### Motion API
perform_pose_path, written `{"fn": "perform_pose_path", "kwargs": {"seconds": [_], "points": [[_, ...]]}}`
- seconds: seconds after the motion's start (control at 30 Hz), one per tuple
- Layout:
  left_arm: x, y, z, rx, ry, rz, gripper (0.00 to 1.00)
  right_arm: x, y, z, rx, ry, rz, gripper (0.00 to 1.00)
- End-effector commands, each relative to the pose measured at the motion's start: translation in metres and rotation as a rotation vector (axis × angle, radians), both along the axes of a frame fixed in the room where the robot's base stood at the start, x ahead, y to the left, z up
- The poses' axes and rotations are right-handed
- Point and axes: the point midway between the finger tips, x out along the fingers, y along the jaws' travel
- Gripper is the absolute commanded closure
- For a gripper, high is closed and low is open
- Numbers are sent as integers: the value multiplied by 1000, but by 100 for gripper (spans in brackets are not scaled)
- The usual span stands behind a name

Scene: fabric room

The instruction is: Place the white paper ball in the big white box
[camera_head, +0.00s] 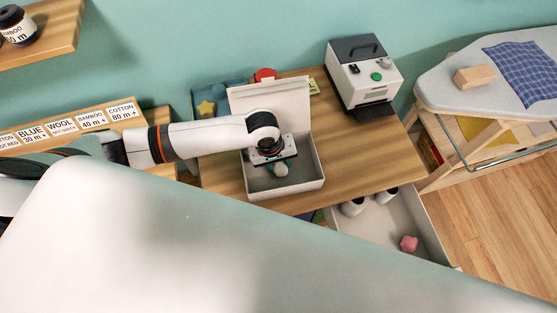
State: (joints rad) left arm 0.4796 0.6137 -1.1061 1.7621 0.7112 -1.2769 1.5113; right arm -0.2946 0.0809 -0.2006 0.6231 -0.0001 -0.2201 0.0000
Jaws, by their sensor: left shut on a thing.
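A white box (315,174) with its lid raised at the back stands on the wooden table. My left gripper (275,166) reaches down over this box from the left, its fingers pointing into it. It is shut on a small whitish ball (281,170), which looks like the white paper ball. The ball is at or inside the box's opening; I cannot tell whether it touches the floor. A larger white open container (428,215) is lower, at the table's front right, with a pink crumpled ball (409,243) and white rounded things in it. My right gripper is not in view.
A white and dark machine (365,75) stands at the table's back right. An ironing board (450,90) stands at the right. The table's right part (350,150) is clear.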

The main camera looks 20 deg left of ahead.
Motion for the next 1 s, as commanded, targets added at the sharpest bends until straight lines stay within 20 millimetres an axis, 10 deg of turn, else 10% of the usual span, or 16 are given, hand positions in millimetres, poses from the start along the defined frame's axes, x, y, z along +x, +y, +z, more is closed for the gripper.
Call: {"fn": "perform_pose_path", "kwargs": {"seconds": [0.17,0.2,0.3,0.67,1.0], "points": [[0,0,-2,0,1,0,85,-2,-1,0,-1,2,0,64],[0,0,-2,0,0,0,57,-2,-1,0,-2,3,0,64],[0,0,-2,0,0,0,42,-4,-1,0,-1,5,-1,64],[0,1,3,0,-1,1,42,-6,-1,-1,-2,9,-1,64],[-6,11,66,-1,-3,-1,42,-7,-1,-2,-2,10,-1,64]]}}
